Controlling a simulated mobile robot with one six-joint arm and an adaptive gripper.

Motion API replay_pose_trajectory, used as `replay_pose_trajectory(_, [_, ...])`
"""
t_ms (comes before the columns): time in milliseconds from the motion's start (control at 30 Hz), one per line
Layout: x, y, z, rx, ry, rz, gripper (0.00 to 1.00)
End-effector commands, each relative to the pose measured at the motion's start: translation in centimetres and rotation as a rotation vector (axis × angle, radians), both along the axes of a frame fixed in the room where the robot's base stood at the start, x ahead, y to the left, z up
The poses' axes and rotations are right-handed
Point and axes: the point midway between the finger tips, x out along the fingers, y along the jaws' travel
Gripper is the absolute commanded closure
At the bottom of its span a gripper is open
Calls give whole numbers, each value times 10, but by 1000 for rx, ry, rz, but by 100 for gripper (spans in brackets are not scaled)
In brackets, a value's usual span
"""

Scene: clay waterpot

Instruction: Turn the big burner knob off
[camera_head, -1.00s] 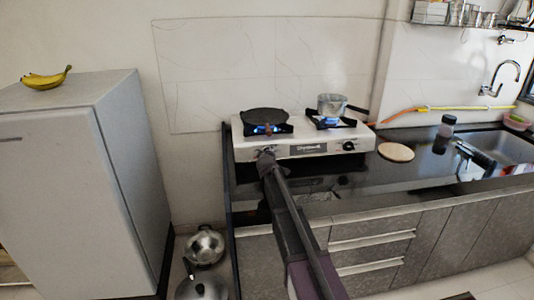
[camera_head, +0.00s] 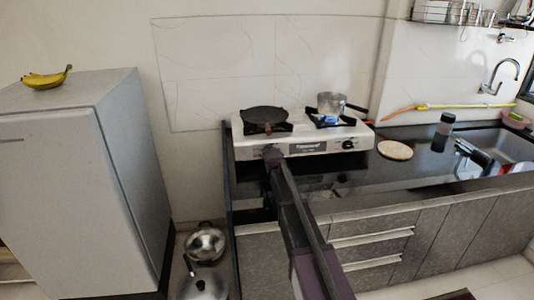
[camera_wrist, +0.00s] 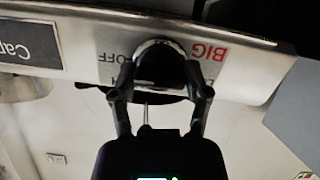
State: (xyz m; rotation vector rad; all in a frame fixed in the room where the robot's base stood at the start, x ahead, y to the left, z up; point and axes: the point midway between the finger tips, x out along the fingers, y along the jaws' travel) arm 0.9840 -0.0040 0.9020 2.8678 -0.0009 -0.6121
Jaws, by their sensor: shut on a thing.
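The white two-burner stove (camera_head: 315,133) stands on the dark counter. The left burner (camera_head: 265,117) carries a flat black pan, and no flame shows under it. My gripper (camera_head: 273,155) reaches the left end of the stove's front panel and covers the knob there. In the wrist view, which is upside down, the dark round big burner knob (camera_wrist: 158,62) sits between the two fingers of my gripper (camera_wrist: 163,78), beside the printed words "BIG" and "OFF". The gripper is shut on this knob.
The right burner has a blue flame (camera_head: 330,119) under a metal pot (camera_head: 331,103). The right knob (camera_head: 347,144) is clear of my arm. A round wooden board (camera_head: 395,150) and a dark bottle (camera_head: 444,130) stand farther right. A fridge (camera_head: 80,185) is at the left.

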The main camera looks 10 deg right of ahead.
Motion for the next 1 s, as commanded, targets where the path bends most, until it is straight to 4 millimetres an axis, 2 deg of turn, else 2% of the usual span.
replay_pose_trajectory(500, [1,0,0,28,-1,-6,86])
replay_pose_trajectory(533, [1,0,0,28,-1,-6,33])
replay_pose_trajectory(633, [1,0,0,28,0,-6,3])
replay_pose_trajectory(1000, [0,0,0,27,0,-6,3])
